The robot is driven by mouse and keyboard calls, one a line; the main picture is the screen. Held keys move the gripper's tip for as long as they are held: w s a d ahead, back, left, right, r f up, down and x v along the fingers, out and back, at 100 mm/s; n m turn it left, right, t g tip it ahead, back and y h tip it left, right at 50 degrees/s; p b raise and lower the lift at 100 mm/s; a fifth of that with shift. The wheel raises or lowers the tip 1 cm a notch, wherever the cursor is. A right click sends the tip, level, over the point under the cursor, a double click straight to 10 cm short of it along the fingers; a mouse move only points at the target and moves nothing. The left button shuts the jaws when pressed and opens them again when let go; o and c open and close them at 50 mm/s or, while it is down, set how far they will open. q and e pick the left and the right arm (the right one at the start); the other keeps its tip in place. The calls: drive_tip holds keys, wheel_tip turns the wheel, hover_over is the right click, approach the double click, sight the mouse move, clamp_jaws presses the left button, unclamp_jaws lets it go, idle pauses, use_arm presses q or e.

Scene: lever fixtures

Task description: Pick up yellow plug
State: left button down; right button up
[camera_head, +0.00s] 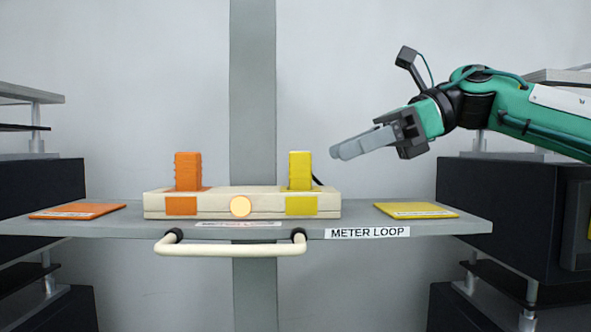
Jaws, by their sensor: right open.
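The yellow plug (300,170) stands upright in the right side of a cream block (240,203) on a grey shelf. A dark cable shows behind its right side. My right gripper (337,152) is to the right of the yellow plug and a little above its middle, pointing left. Its fingers overlap in this view, and it is open with nothing visible between them. It appears apart from the plug. My left gripper is not in view.
An orange plug (188,171) stands at the block's left. An orange pad (78,211) and a yellow pad (415,210) lie on the grey shelf (350,222). A cream handle (231,249) juts from the shelf's front. Dark units (500,205) flank both sides.

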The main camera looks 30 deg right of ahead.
sight(285, 190)
drive_tip(key=p+x, duration=0.1)
drive_tip(key=x, duration=0.3)
drive_tip(key=shift+s+a+r, duration=0.1)
drive_tip(key=shift+w+a, duration=0.15)
drive_tip(key=shift+w, duration=0.1)
drive_tip(key=shift+w+p, duration=0.1)
drive_tip(key=shift+p, duration=0.25)
drive_tip(key=p+x, duration=0.3)
drive_tip(key=x, duration=0.1)
drive_tip(key=shift+a+p, duration=0.3)
drive_tip(key=shift+p, duration=0.05)
drive_tip(key=shift+w+a+f, duration=0.2)
drive_tip(key=shift+a+f, duration=0.05)
drive_tip(key=shift+a, duration=0.05)
drive_tip(key=shift+s+d, duration=0.1)
drive_tip(key=shift+c, duration=1.3)
drive_tip(key=c, duration=0.8)
